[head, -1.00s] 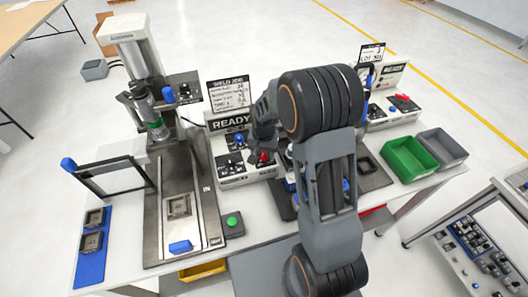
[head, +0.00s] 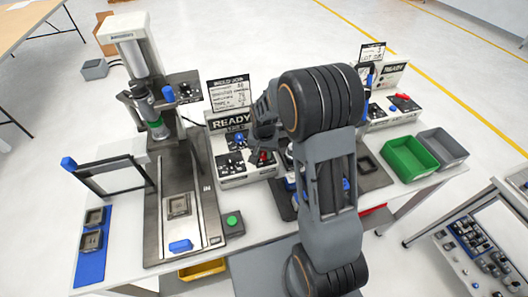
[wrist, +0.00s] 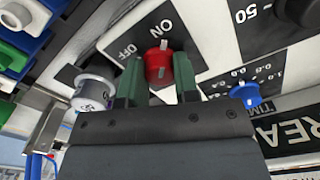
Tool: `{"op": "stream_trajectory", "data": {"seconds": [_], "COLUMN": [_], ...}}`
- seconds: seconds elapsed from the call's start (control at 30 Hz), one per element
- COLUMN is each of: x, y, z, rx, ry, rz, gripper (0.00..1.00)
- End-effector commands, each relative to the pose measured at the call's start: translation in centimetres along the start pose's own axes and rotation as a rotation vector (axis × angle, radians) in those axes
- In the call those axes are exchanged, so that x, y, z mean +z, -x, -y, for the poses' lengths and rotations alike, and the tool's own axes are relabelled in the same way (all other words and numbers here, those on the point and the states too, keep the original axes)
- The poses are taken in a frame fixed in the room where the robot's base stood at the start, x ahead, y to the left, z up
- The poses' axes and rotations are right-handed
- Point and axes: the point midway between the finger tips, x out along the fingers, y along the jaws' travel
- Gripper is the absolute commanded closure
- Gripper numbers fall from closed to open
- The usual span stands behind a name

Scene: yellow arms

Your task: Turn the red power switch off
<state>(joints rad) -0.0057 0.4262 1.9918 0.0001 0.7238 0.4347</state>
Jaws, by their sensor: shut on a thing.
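The red power switch (wrist: 158,66) is a round knob on the control box panel, with the labels ON and OFF beside it in the wrist view. Its white mark lies on the side of the ON label. My gripper (wrist: 157,80) has its two green fingers on either side of the knob and is shut on it. In the head view the red switch (head: 263,157) shows as a small red patch at the right of the READY control box (head: 233,150). My gripper's tip there is mostly hidden by my own arm.
A blue knob (wrist: 246,93) sits right of the fingers and a light grey knob (wrist: 94,90) left of them, both close. In the head view a press stand (head: 140,65) is at left, and green (head: 408,160) and grey bins (head: 443,148) are at right.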

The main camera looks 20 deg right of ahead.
Motion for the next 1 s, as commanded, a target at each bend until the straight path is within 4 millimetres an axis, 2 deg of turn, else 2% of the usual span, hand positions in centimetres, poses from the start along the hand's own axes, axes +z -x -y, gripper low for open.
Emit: {"op": "stream_trajectory", "data": {"seconds": [0.27, 1.0], "x": [-0.02, -0.03], "y": [-0.14, -0.08], "z": [0.03, 0.05], "rx": [0.0, 0.0], "ry": [0.155, 0.854], "rz": [-0.001, -0.002], "gripper": [0.95, 0.95]}}
